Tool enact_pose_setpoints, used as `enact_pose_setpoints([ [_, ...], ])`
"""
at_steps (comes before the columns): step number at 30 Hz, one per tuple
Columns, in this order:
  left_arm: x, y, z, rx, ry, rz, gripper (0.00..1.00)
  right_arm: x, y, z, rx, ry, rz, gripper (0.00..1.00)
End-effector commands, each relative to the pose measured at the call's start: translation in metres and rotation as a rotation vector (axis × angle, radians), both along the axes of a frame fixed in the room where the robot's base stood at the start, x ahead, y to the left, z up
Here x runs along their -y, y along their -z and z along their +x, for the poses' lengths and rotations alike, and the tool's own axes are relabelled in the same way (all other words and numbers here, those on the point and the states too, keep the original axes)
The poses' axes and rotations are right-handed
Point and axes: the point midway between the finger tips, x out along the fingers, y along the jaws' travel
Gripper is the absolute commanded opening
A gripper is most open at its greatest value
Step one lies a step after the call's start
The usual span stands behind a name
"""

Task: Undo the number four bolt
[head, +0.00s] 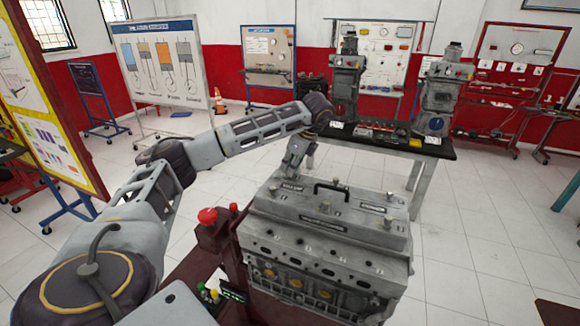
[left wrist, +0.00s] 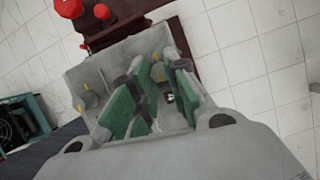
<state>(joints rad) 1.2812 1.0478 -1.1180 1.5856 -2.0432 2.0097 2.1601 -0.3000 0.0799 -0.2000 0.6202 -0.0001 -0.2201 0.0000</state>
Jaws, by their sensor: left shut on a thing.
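The grey engine block (head: 325,250) stands in front of me, with several bolts and dark label plates on its top cover (head: 350,212). My left gripper (head: 292,174) reaches down to the far left corner of the cover. In the left wrist view its green-padded fingers (left wrist: 152,98) are shut around a grey bolt (left wrist: 158,72) with yellow marks. Another bolt (left wrist: 88,98) stands to the left of the fingers. I cannot read a number on the held bolt, and its lower end is hidden. My right gripper is not in view.
A black handle (head: 332,186) rises from the cover, right of my left gripper. A red stop button (head: 207,215) sits on the dark red stand left of the engine. A black-topped table (head: 440,149) with parts stands behind. The tiled floor at right is mostly clear.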

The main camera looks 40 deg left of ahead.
Motion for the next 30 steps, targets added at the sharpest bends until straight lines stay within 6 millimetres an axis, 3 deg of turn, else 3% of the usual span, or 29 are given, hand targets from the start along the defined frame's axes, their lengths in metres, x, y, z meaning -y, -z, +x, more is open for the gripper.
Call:
enact_pose_setpoints([
  [6,0.0003,0.0002,0.0000,0.000,0.001,0.000,0.00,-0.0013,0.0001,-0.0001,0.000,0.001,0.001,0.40],
  [7,0.0003,0.0002,0.0000,0.000,0.001,0.000,0.19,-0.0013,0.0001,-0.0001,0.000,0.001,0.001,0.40],
  [12,0.0003,0.0002,0.0000,0.000,0.001,0.000,0.38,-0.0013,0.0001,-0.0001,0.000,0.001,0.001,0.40],
  [30,0.0022,-0.0048,0.0009,0.002,0.002,-0.001,0.38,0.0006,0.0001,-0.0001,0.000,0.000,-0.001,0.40],
])
